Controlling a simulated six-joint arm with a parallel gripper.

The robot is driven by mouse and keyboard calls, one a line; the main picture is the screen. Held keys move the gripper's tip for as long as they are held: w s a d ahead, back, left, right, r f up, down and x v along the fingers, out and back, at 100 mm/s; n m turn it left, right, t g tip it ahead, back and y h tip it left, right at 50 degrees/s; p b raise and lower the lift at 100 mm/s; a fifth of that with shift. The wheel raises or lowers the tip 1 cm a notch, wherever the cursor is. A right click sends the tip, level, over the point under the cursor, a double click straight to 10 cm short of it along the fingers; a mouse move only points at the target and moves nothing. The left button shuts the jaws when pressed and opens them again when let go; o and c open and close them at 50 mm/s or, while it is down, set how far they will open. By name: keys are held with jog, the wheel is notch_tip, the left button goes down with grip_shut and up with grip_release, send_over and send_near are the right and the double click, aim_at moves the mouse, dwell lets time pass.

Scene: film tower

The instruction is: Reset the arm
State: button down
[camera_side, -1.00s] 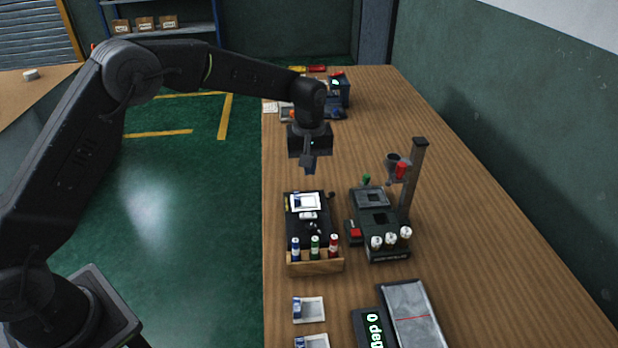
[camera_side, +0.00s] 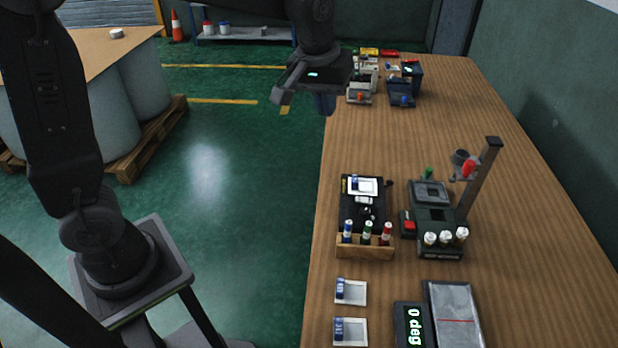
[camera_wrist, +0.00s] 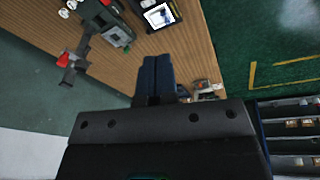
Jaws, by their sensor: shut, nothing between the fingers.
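My gripper (camera_side: 324,103) hangs in the air at the top of the side view, beside the table's left edge and above the green floor. Its fingers are together and nothing is between them. In the wrist view the two dark blue fingers (camera_wrist: 155,76) lie side by side, with the table behind them. My arm is raised and clear of the objects on the table.
The wooden table (camera_side: 440,130) bears a black tray (camera_side: 377,207) with a rack of coloured vials (camera_side: 365,250), a device with a post (camera_side: 479,180), white trays (camera_side: 352,292), an angle display (camera_side: 411,325) and small bins (camera_side: 402,95) at the far end. Its middle is clear.

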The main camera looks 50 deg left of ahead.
jog(key=s+a+m+t, duration=0.2)
jog(key=s+m, duration=0.3)
jog(key=s, duration=1.5)
jog(key=shift+s+r+t, duration=0.35)
jog(key=shift+s+t, duration=0.05)
jog(key=shift+t, duration=0.2)
